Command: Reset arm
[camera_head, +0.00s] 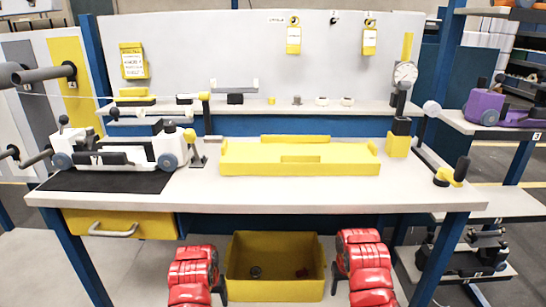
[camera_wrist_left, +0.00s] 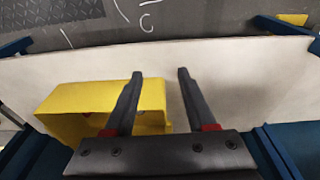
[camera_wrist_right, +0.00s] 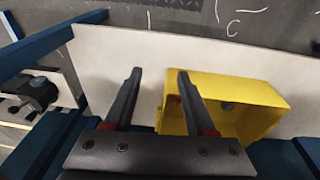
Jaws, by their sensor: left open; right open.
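My left gripper (camera_wrist_left: 159,73) is open and empty in the left wrist view, its two dark fingers apart and pointing down. My right gripper (camera_wrist_right: 159,72) is open and empty in the right wrist view. In the head view my red left arm (camera_head: 193,272) and red right arm (camera_head: 364,262) hang low in front of the workbench. A yellow bin (camera_head: 275,292) stands between the arms. It also shows behind the left gripper's left finger (camera_wrist_left: 60,105) and behind the right gripper's right finger (camera_wrist_right: 262,92).
The workbench (camera_head: 330,194) is above and beyond my arms. It carries a yellow tray (camera_head: 300,168) and a white-and-black device (camera_head: 118,150) on a dark mat (camera_head: 110,182). A yellow drawer (camera_head: 120,224) is below left. A shelf rack (camera_head: 500,125) stands right.

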